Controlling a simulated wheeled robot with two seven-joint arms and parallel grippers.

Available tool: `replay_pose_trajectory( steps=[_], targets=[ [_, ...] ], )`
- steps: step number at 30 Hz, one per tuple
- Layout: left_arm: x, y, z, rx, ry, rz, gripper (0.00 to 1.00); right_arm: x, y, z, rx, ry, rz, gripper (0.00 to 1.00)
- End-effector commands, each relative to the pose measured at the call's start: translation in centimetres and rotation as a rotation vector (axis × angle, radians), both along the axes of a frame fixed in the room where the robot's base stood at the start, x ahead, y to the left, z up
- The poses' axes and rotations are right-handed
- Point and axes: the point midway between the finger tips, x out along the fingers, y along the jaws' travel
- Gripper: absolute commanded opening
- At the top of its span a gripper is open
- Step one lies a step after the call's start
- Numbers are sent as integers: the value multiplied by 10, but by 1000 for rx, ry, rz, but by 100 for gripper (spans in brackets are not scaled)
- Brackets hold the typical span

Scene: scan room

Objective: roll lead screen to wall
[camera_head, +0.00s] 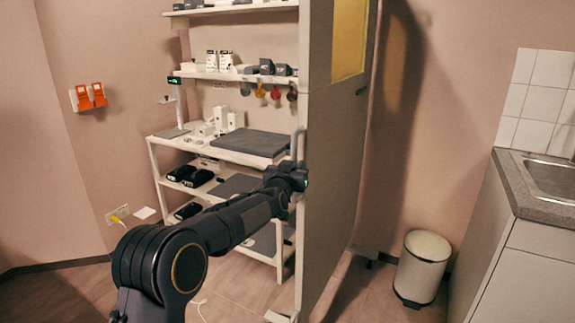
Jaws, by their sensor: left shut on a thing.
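The lead screen (330,170) is a tall grey upright panel with a yellowish window near its top. It stands in the middle of the head view, seen at a steep angle, close to the back wall. A light upright handle shows on its left edge. My left arm reaches in from the bottom left, and my left gripper (296,172) is at that handle, shut on it. The fingers are small and partly hidden by the wrist. The screen's foot shows low at its left edge. My right gripper is not in view.
A white shelf unit (222,145) with boxes and dark items stands left of the screen. A white bin (422,268) is on the floor to the right, near the wall (440,110). A counter with a sink (545,185) is at the far right. Floor shows between screen and bin.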

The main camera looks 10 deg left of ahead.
Motion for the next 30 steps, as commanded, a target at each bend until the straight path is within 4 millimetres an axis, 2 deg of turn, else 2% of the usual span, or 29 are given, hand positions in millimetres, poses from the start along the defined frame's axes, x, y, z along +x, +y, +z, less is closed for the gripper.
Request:
replay_pose_trajectory(
  steps=[1, 7, 20, 21, 25, 30],
  targets=[
    [7, -4, 1, 1, 6, -3, 0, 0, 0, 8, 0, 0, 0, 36],
    [23, -9, -1, 1, 6, -2, 0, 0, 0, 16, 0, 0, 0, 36],
    [27, -10, -1, 0, 2, -1, 0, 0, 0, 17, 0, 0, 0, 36],
    [27, -10, 0, 0, 1, -1, 19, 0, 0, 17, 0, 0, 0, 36],
    [27, -10, 0, 0, 1, -1, 36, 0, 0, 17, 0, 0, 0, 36],
    [27, -10, -1, 0, 2, -1, 37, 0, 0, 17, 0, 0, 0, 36]
  ],
)
